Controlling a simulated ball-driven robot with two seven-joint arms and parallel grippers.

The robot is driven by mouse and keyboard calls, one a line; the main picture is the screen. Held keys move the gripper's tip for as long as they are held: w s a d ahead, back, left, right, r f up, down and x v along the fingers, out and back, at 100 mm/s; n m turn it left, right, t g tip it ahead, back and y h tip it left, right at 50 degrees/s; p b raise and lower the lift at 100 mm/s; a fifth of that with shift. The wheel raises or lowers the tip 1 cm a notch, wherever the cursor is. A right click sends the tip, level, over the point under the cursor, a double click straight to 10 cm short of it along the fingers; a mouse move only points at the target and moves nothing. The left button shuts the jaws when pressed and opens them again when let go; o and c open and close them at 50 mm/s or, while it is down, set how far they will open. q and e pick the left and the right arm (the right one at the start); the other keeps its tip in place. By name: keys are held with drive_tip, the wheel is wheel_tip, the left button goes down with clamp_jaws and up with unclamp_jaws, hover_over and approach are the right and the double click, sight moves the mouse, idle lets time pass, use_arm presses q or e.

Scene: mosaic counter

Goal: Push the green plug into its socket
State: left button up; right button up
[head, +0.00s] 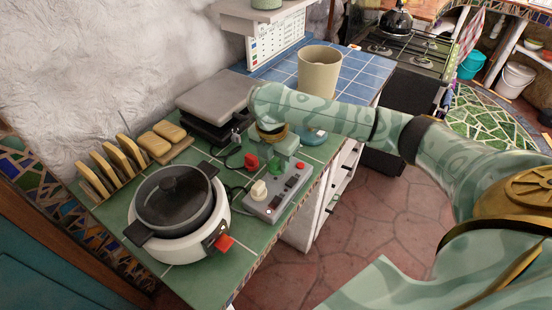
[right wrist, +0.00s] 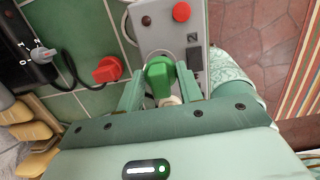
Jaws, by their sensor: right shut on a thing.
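The green plug (right wrist: 158,76) is between the fingers of my right gripper (right wrist: 160,88), which is shut on it. In the head view the green plug (head: 275,168) shows below my right gripper (head: 279,160), over the far part of the grey socket strip (head: 262,209). The strip also shows in the right wrist view (right wrist: 160,38), with a pale round outline just beyond the plug. The plug and fingers hide the socket under them, so I cannot tell whether the plug is in it or how deep. My left gripper is out of view.
A white plug (head: 259,190) stands in the strip's near end. A red plug (head: 250,162) lies on the green tiles left of the strip. A slow cooker (head: 208,237), a toast rack (head: 95,180), a grey press appliance (head: 215,95) and a beige bin (head: 319,72) crowd the counter.

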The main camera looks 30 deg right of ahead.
drive_tip(key=shift+f, duration=1.05)
idle(0.5)
drive_tip(key=o, duration=1)
drive_tip(key=shift+w+f, duration=0.1)
